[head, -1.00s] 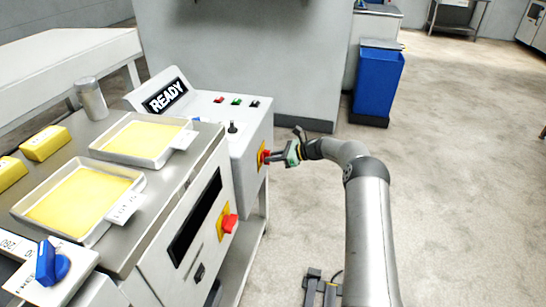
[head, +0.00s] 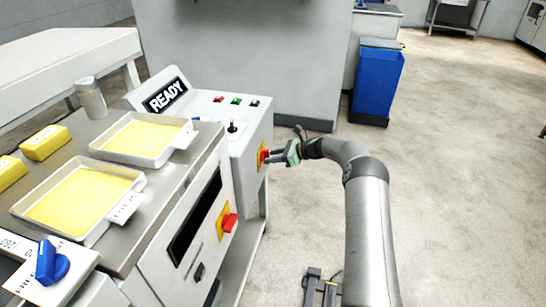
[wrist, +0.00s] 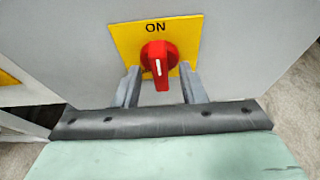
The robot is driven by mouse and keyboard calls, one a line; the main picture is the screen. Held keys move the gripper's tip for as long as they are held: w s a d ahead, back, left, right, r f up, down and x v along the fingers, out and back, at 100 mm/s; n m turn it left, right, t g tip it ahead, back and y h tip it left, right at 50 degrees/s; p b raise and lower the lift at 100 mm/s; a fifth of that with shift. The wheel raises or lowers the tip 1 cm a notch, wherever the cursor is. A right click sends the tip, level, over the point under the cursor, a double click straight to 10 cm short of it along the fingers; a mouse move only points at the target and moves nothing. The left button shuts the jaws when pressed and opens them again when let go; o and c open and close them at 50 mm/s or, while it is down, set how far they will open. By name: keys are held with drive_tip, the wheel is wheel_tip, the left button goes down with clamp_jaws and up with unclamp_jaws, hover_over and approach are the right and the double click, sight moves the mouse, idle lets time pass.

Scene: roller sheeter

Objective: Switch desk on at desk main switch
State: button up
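The desk main switch is a red rotary knob (wrist: 160,65) on a yellow plate (wrist: 185,30) marked ON. Its white mark points up toward ON, very slightly tilted. In the head view the knob (head: 262,155) shows on the right end face of the desk's control box (head: 251,140). My gripper (wrist: 160,78) is at the switch, with one finger on each side of the knob. The fingers are apart, and narrow gaps show between them and the knob. In the head view my gripper (head: 273,158) partly covers the switch. The desk display (head: 164,96) reads READY.
A second red knob on a yellow plate (head: 228,222) is on the desk's front. Small buttons (head: 236,101) and a black toggle (head: 232,127) sit on top of the box. Trays of yellow sheet (head: 145,140) lie on the desk.

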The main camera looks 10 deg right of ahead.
drive_tip(key=v, duration=1.7)
drive_tip(key=shift+r, duration=0.1)
